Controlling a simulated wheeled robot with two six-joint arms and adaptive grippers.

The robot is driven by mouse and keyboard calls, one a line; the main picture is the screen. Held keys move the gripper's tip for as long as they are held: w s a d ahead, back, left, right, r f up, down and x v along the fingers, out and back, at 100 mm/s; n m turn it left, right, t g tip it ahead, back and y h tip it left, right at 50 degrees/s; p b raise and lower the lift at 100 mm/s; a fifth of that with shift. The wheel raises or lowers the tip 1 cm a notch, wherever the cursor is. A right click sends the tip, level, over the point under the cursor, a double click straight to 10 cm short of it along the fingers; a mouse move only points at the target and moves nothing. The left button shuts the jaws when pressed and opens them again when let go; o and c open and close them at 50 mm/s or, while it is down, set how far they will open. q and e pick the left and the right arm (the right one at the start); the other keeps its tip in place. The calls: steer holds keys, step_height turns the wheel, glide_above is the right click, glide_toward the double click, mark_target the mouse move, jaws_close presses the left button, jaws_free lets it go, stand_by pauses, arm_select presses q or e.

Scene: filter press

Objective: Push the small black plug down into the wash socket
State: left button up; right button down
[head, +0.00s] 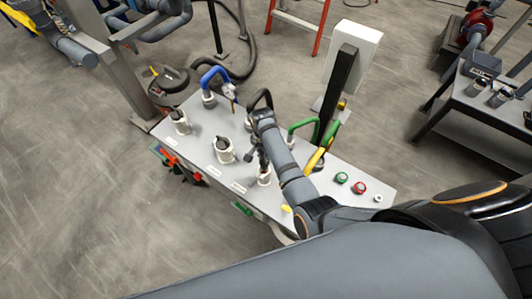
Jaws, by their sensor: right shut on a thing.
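Cream sockets stand in a row along the front of a light grey panel: a left one (180,126), a middle one (225,155) and a right one (265,181). Dark parts show in the tops of the left and middle ones. I cannot read the labels, so I cannot tell by name which is the wash socket. My right gripper (261,159) points down just above the right socket, shut on a small dark thing, apparently the black plug. The jaws mostly hide it, and whether it touches the socket is unclear. My left gripper is out of view.
Blue (213,73), black (262,94) and green (303,123) bent hoses or handles rise at the panel's back. A white-topped post (352,48) stands behind. A green button (341,178) and a red button (360,188) sit at the panel's right.

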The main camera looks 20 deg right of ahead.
steer(key=shift+s+a+f+b, duration=0.2)
steer(key=shift+a+f+b, duration=0.2)
steer(key=shift+f, duration=0.35)
steer(key=shift+w+f+b, duration=0.2)
steer(key=shift+f+b, duration=0.35)
steer(key=shift+f, duration=0.5)
stand_by(0.4)
steer(key=c, duration=1.4)
jaws_free()
steer(key=shift+a, duration=0.1)
steer(key=shift+o, duration=0.2)
steer(key=shift+r, duration=0.1)
